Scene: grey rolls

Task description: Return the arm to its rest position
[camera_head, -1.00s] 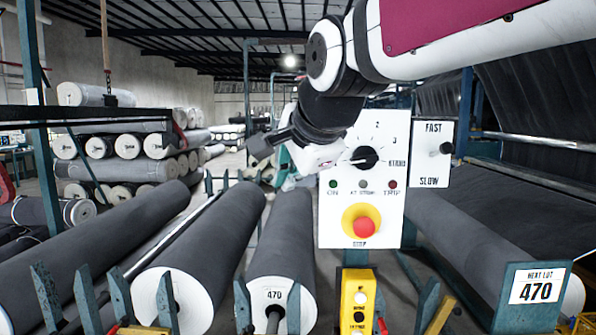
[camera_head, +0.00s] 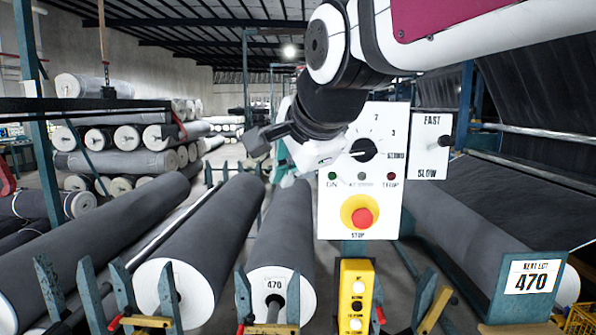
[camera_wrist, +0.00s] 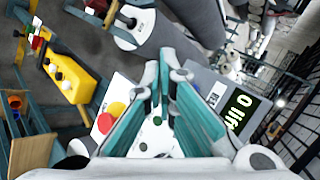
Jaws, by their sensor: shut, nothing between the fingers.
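My arm reaches in from the upper right of the head view, bent at the elbow, with its wrist in front of the upper left of a white control panel (camera_head: 333,219). My gripper (camera_wrist: 166,60) is shut and empty in the wrist view, its teal fingers close together at the tips. In the head view the gripper is mostly hidden behind the wrist, with a teal part showing at its left. The panel carries a black knob (camera_head: 363,150) and a red stop button (camera_head: 362,218) on a yellow ring. The knob's top left is close to the wrist in the picture.
A yellow button box (camera_head: 356,290) stands below the panel. A FAST/SLOW lever plate (camera_head: 431,146) is to its right. Grey rolls (camera_head: 205,235) lie in teal cradles at the left. A "470" sign (camera_head: 532,277) stands at lower right.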

